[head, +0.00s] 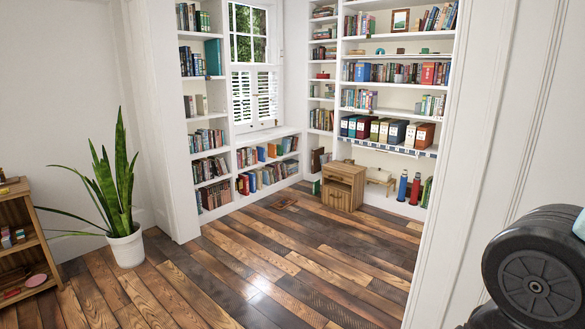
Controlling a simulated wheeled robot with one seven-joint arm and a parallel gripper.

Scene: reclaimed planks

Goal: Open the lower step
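A small wooden cabinet (343,187) stands on the plank floor in the far alcove, in front of the bookshelves. It has an open niche below its top and a closed-looking front panel underneath. A low light-wood piece (380,179), perhaps a small stool or step, is partly hidden behind its right side. I cannot tell which part is the lower step. My gripper is not in view. A dark round part of my arm fills the lower right corner, far from the cabinet.
A potted plant (126,248) and a wooden shelf unit (22,240) stand at the left. Red and blue bottles (403,188) stand right of the cabinet. The middle plank floor (255,265) is clear.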

